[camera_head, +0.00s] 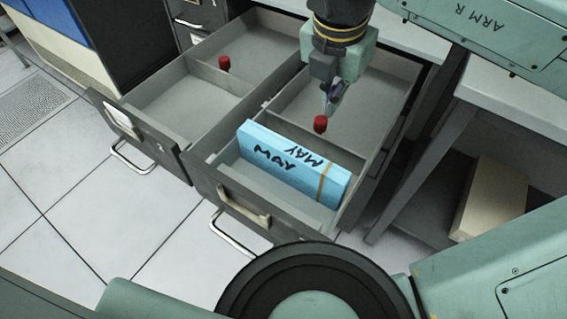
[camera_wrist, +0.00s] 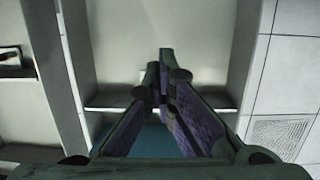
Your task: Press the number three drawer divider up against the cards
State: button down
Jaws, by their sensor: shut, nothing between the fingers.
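The right-hand open drawer (camera_head: 240,200) holds a block of blue cards (camera_head: 290,168) marked MAY, with an orange band near its right end. A grey divider (camera_head: 345,147) with a red knob (camera_head: 320,124) stands across the drawer behind the cards; I cannot tell whether they touch. My gripper (camera_head: 329,112) is shut and empty, pointing down just behind and above the red knob; contact is unclear. In the wrist view my gripper's fingers (camera_wrist: 165,62) meet at the tips. No readable number three shows on either drawer.
The left-hand open drawer (camera_head: 140,138) is empty apart from its divider with another red knob (camera_head: 224,62). Behind my gripper, the right drawer's rear compartment floor (camera_head: 292,92) is bare. A side table (camera_head: 510,105) stands close on the right, with a beige box (camera_head: 490,198) below.

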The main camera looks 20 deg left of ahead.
aim_at(295, 144)
jog(key=shift+g, duration=0.3)
jog(key=shift+s+a+f+b, duration=0.2)
jog(key=shift+s+a+f, duration=0.35)
jog(key=shift+s, duration=1.2)
jog(key=shift+s+a+f+b, duration=0.25)
jog(key=shift+s+a+f, duration=0.25)
jog(key=shift+s, duration=1.25)
jog(key=shift+s+a+f+b, duration=0.2)
jog(key=shift+s+a+f, duration=0.3)
jog(key=shift+s, duration=1.25)
jog(key=shift+w, duration=0.1)
jog(key=r+p, duration=0.2)
jog(key=r, duration=0.1)
jog(key=shift+w+a+r, duration=0.1)
jog(key=shift+a+r, duration=0.05)
jog(key=shift+a, duration=0.05)
jog(key=shift+s+d+r+p, duration=0.1)
jog(key=shift+s+r+p, duration=0.1)
jog(key=shift+r+p, duration=1)
jog(key=shift+s+r+p, duration=0.2)
jog(key=shift+r+p, duration=0.5)
jog(key=shift+r, duration=0.95)
